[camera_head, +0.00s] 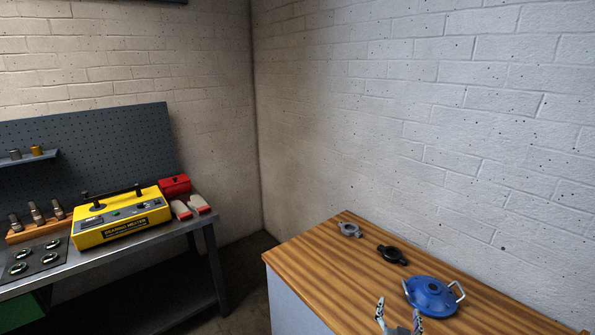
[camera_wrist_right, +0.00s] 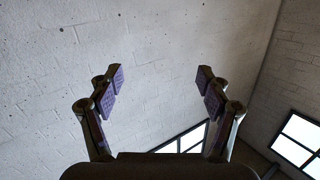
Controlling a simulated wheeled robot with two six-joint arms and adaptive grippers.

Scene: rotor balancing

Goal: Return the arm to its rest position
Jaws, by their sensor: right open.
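My right gripper (camera_head: 399,317) shows at the bottom edge of the head view, in front of the wooden-topped bench, with its fingers pointing up and spread. In the right wrist view my right gripper (camera_wrist_right: 160,90) is open, with nothing between its purple finger pads. Behind it are only the white brick wall and windows. A blue round part with two handles (camera_head: 432,296) lies on the bench just right of the gripper, apart from the fingers as far as I can tell. My left gripper is not in view.
The wooden bench top (camera_head: 310,250) also carries a grey clamp-like part (camera_head: 350,229) and a black one (camera_head: 392,255). A metal table (camera_head: 180,235) at the left holds a yellow instrument (camera_head: 121,217), a red box (camera_head: 175,185), gloves (camera_head: 190,207) and several rings. A brick wall stands close behind the bench.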

